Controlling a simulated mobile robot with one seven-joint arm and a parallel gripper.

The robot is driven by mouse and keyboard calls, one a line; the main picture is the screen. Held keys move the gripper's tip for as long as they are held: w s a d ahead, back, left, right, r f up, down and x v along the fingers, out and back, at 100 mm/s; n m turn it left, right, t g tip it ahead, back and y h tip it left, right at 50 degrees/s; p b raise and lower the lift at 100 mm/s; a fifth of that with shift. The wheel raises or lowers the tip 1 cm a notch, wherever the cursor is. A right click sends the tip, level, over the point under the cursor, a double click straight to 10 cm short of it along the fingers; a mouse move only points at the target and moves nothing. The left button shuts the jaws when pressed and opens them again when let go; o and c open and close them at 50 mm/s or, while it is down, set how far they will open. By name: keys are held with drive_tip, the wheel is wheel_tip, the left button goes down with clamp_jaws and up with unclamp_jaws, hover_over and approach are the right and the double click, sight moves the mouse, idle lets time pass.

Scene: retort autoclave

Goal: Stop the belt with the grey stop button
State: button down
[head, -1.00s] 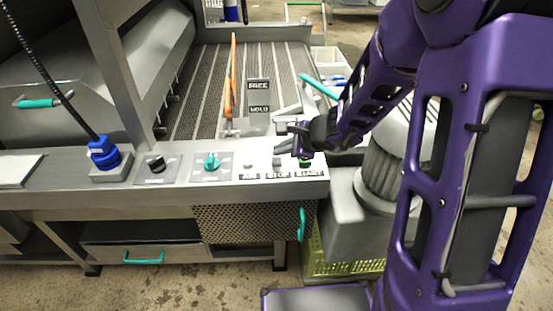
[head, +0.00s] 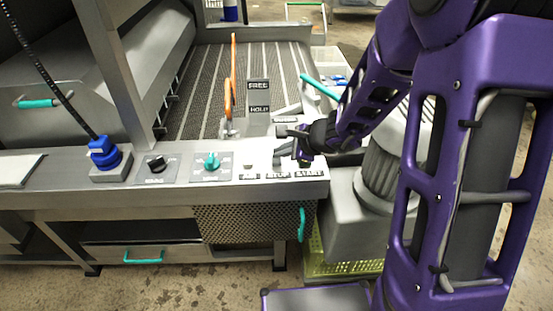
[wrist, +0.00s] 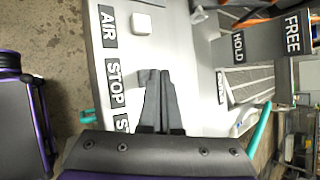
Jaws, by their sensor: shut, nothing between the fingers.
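The control panel (head: 225,175) carries a STOP label (head: 278,176) between the AIR label (head: 249,177) and the START label (head: 309,174). The STOP label also shows in the wrist view (wrist: 115,83). The grey stop button itself is hidden by my fingers. My gripper (head: 279,155) is shut and empty, with its fingertips over the spot beside the STOP label; in the wrist view the closed fingertips (wrist: 155,75) cover that spot. I cannot tell whether they touch the button. The belt (head: 190,95) lies behind the panel.
A pale AIR button (wrist: 141,24) sits next to my fingers. A teal knob (head: 212,161), a black knob (head: 157,164) and a blue plug (head: 104,153) are further left. A FREE/HOLD plate (head: 259,97) and an orange lever (head: 233,75) stand behind the panel.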

sight(281, 161)
drive_tip(key=shift+f, duration=0.55)
idle(0.7)
drive_tip(key=shift+r, duration=0.15)
drive_tip(key=shift+r+p, duration=0.65)
drive_tip(key=shift+r, duration=0.2)
drive_tip(key=shift+r+p, duration=1.9)
drive_tip(key=shift+r, duration=0.65)
drive_tip(key=shift+w, duration=0.1)
